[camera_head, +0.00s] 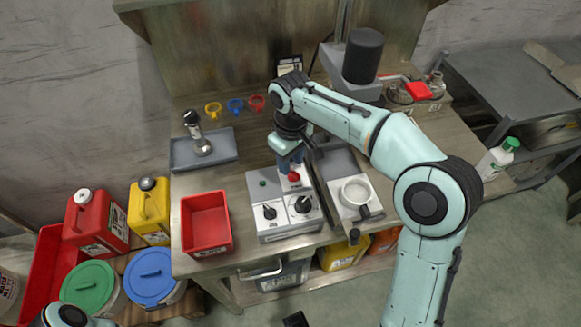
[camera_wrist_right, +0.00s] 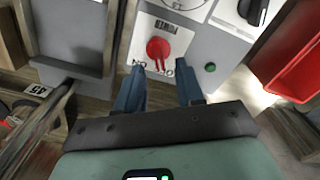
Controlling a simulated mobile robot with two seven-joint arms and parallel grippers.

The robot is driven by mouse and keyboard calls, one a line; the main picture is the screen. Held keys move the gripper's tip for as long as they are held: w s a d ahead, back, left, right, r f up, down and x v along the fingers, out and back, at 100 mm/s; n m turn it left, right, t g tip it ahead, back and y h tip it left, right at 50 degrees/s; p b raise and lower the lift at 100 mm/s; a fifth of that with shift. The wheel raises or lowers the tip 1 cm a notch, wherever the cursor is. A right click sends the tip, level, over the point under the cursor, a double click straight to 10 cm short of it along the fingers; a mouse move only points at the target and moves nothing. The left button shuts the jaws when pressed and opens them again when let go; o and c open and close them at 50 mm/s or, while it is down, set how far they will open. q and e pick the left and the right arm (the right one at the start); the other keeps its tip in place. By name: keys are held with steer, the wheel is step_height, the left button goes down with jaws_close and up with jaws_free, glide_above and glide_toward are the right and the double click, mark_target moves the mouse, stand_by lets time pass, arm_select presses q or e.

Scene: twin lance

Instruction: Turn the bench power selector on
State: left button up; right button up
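The bench power selector is a round red knob (camera_head: 293,176) on the grey control box (camera_head: 262,221). In the right wrist view the red knob (camera_wrist_right: 158,47) sits on a white plate marked POWER. ON and OFF lettering is on the plate's edge nearest my fingers, partly covered, and the knob's narrow end points towards it. I cannot tell which word it marks. My right gripper (camera_head: 291,163) is just behind the knob, above the box. Its blue fingers (camera_wrist_right: 158,88) are spread, with nothing between them, and apart from the knob.
A green button (camera_wrist_right: 210,67) and two black dials, one of them the left dial (camera_head: 269,212), share the box. A red bin (camera_head: 206,222) stands to the left, a grey tray (camera_head: 222,146) behind it. A white round dish (camera_head: 355,192) is to the right.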

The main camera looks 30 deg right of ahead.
steer(key=shift+f, duration=1.2)
jaws_close()
